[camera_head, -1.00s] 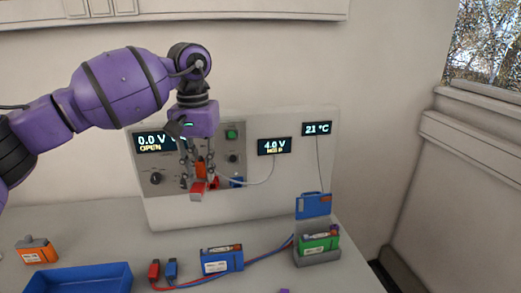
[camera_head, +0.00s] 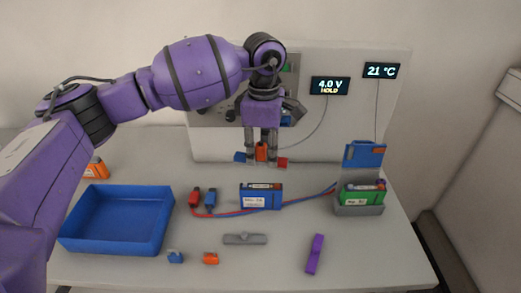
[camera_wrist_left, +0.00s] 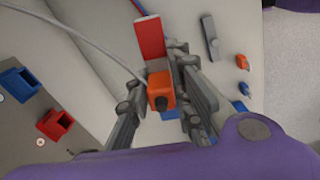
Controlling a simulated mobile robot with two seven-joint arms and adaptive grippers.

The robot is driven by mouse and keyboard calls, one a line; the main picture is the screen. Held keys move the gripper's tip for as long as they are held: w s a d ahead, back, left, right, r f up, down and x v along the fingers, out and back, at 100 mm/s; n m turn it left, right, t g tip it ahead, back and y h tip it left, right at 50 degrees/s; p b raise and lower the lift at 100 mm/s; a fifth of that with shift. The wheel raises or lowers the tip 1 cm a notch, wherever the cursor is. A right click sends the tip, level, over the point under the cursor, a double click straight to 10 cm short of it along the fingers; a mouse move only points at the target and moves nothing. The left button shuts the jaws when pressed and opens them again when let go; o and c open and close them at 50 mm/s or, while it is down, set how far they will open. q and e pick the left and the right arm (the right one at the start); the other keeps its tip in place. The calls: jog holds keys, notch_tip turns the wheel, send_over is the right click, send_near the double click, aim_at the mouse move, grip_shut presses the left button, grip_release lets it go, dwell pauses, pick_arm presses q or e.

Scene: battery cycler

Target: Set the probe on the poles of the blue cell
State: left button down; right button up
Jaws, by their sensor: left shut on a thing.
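My left gripper (camera_head: 262,150) points down and is shut on the orange body of the probe (camera_head: 261,153). The probe has a blue end on the left and a red end on the right. It is in the air, behind and above the blue cell (camera_head: 261,196), apart from it. The blue cell stands on the table with a white label on its front; its poles are too small to make out. In the left wrist view the probe (camera_wrist_left: 160,90) sits between the fingers, its red end upward and its blue end partly hidden. My right gripper is not in view.
A blue tray (camera_head: 118,240) is at left, red and blue plugs (camera_head: 203,200) beside the cell. A green cell (camera_head: 363,195) sits in a grey holder at right. A grey bar (camera_head: 245,239) and purple piece (camera_head: 314,254) lie in front. The display (camera_head: 330,86) reads 4.0 V HOLD.

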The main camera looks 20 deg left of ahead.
aim_at(263, 165)
pick_arm(q)
jog(key=shift+n, duration=0.9)
jog(key=shift+f, duration=0.35)
jog(key=shift+f+b, duration=0.35)
jog(key=shift+f, duration=1.1)
jog(key=shift+f+b, duration=0.35)
jog(key=shift+f, duration=0.65)
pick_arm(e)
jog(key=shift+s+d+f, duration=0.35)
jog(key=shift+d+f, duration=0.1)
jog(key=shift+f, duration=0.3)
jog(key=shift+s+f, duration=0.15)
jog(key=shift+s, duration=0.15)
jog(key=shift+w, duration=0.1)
